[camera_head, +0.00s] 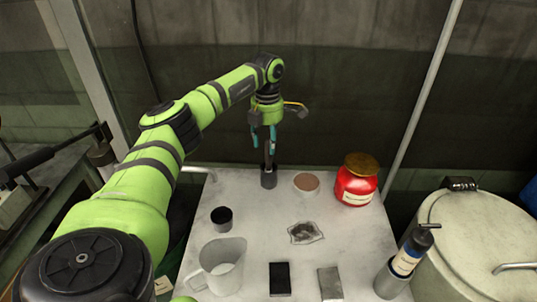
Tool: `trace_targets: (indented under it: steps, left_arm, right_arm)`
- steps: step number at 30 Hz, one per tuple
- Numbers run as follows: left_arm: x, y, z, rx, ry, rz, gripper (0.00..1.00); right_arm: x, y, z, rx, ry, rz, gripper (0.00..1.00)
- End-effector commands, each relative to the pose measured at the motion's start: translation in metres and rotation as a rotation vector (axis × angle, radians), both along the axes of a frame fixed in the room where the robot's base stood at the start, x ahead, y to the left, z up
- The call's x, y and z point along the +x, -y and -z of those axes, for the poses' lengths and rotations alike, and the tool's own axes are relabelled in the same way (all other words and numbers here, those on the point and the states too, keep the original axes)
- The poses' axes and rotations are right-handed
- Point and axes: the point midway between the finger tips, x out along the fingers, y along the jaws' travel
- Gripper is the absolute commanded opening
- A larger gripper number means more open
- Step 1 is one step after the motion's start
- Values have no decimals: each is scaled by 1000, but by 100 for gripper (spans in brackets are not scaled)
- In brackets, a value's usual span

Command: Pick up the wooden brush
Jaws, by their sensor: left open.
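My left gripper (263,143) reaches over the far edge of the table and points down, its teal-tipped fingers apart. Just below it stands a dark cylindrical holder (268,181). A thin dark upright piece (268,160) shows between the holder and my fingers. It may be the handle of the wooden brush, but it is too small and dark to be sure. I cannot tell whether my fingers touch it. No other thing on the table clearly looks like a brush. My right gripper is not in view.
A large drum (470,235) stands right.

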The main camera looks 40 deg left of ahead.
Motion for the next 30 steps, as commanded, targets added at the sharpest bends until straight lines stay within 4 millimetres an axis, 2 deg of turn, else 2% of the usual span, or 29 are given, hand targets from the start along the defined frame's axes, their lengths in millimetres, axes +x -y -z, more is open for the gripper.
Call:
trace_targets:
  steps: [2, 7, 15, 17, 18, 19, 30]
  left_arm:
    - [0, 3, 11, -1, -6, 2, 50]
    - [0, 2, 32, -1, -4, 0, 50]
    - [1, 2, 35, 0, 0, 0, 50]
    - [1, 2, 35, 0, 0, 0, 26]
    - [1, 2, 35, 0, -1, 0, 10]
    - [1, 2, 35, 0, 0, 0, 0]
    - [1, 2, 34, 0, -1, 1, 0]
  right_arm:
    - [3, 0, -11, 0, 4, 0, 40]
    - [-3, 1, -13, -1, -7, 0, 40]
    - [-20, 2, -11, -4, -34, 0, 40]
    - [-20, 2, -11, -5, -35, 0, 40]
    - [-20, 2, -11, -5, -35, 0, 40]
    - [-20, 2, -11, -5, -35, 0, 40]
    - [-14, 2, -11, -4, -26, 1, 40]
